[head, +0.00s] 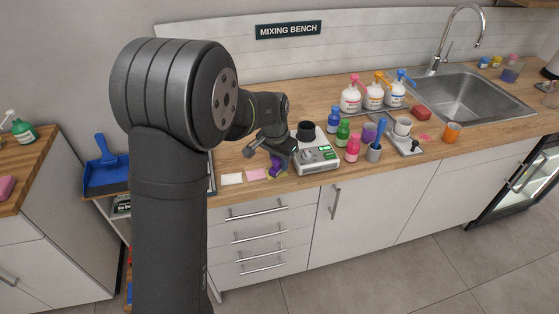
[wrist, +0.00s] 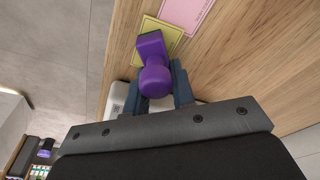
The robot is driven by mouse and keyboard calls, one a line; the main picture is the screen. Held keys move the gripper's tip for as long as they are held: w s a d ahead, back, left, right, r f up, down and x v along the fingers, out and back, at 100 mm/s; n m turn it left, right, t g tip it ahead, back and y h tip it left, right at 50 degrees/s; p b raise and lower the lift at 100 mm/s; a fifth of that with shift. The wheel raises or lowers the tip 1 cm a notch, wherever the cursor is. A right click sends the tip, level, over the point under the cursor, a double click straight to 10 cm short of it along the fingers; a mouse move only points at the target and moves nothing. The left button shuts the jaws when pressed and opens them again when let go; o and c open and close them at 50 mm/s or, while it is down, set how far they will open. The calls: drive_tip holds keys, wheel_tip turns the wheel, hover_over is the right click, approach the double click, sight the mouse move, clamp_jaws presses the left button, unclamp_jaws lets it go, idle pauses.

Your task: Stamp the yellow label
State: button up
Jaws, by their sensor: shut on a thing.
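A purple stamp (wrist: 155,78) with a round knob handle is held between the two fingers of my gripper (wrist: 158,92); its block end points away from the gripper. The stamp also shows in the head view (head: 276,167), low over the counter's front edge. The yellow label (wrist: 166,36) lies flat on the wood, and the stamp's block covers part of it in the wrist view. I cannot tell whether the stamp touches the label. In the head view my gripper (head: 279,153) hides part of this area.
A pink label (head: 255,174) and a whitish label (head: 232,178) lie left of the stamp. A grey device (head: 316,160) stands close on the right, with several bottles (head: 353,148) beyond it. A blue dustpan (head: 104,176) is at the left.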

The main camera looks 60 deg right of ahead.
drive_tip(key=shift+r, duration=3.5)
